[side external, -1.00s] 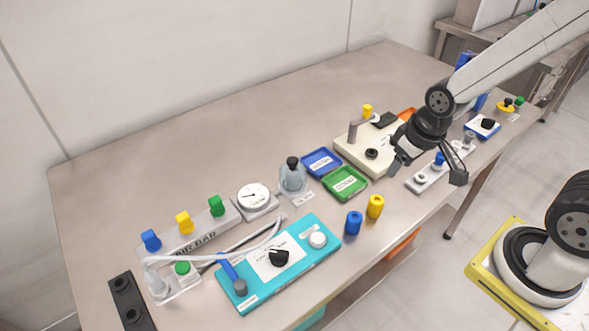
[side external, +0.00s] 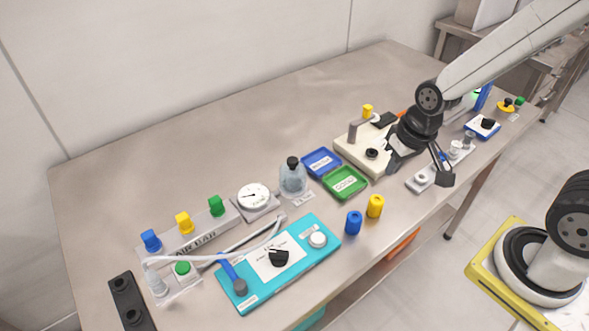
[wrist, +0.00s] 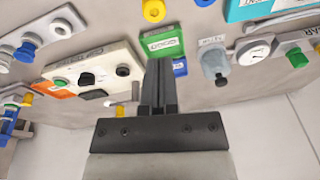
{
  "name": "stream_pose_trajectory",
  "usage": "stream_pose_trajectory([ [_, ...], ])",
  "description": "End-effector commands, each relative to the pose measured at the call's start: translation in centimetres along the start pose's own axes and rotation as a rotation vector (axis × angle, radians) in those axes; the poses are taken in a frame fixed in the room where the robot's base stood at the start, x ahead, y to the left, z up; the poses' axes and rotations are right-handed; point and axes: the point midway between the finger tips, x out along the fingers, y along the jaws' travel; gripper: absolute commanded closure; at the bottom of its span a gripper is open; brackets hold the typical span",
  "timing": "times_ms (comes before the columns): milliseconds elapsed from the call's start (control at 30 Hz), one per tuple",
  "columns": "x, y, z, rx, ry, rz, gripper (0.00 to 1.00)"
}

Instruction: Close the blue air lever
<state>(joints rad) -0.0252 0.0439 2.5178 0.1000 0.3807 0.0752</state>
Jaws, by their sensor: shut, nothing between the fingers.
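The air bar (side external: 203,242) is a grey strip at the front left of the bench, with blue, yellow and green levers in a row. The blue air lever (side external: 150,240) is leftmost and stands up from the bar. My gripper (wrist: 160,68) is shut and empty in the wrist view, with its fingers together near the green tray (wrist: 165,43). In the side view it hangs over the right part of the bench, by the cream box (side external: 352,151), far right of the blue lever. The wrist view shows the bar's green lever (wrist: 297,57); the blue one is out of view.
A teal panel (side external: 300,278) and a white hose (side external: 235,253) lie in front of the bar. A gauge (side external: 254,196), a bottle (side external: 293,178), and a blue tray (side external: 321,162) stand between my gripper and the bar. The bench behind the bar is clear.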

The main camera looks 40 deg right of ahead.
Motion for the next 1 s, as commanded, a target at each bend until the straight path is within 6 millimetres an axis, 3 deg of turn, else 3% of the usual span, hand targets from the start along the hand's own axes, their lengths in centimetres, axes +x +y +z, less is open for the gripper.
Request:
stream_pose_trajectory([
  [467,2.2,-7.5,-1.8,0.584,-0.199,-0.150,1.00],
  [1000,4.3,-18.4,-3.8,1.243,-0.538,-0.277,1.00],
])
